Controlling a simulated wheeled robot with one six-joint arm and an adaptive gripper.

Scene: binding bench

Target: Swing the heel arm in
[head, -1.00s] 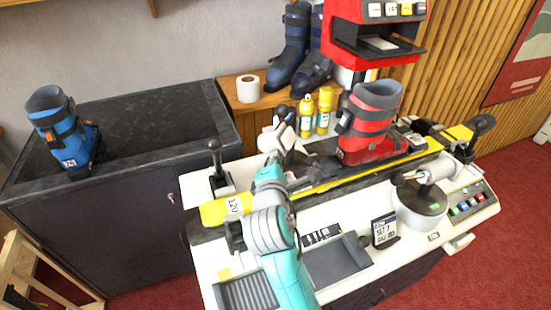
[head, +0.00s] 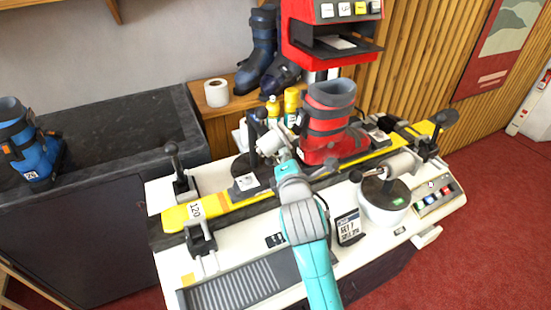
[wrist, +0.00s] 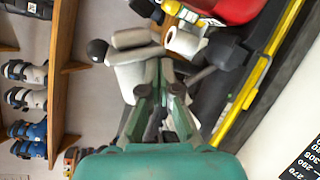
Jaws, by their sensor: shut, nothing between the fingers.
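A red ski boot (head: 325,125) stands upright on the yellow ski (head: 235,200), which is laid along the bench. Behind the ski, left of the boot, is a lever with a dark ball knob (head: 262,114); I cannot tell for sure whether it is the heel arm. In the wrist view a black ball (wrist: 97,50) and grey cylindrical parts (wrist: 130,39) lie just beyond my fingers. My gripper (wrist: 163,76) is shut and empty, close to these parts; contact cannot be told. In the head view the gripper's tips are hard to separate from the pale parts behind.
A clamp (head: 200,240) with a handle grips near the ski's left end, and a black-knobbed lever (head: 178,165) stands behind it. A round white device (head: 383,205) and a small display (head: 348,228) stand to the right. Yellow bottles (head: 291,103) and a paper roll (head: 216,93) stand behind.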

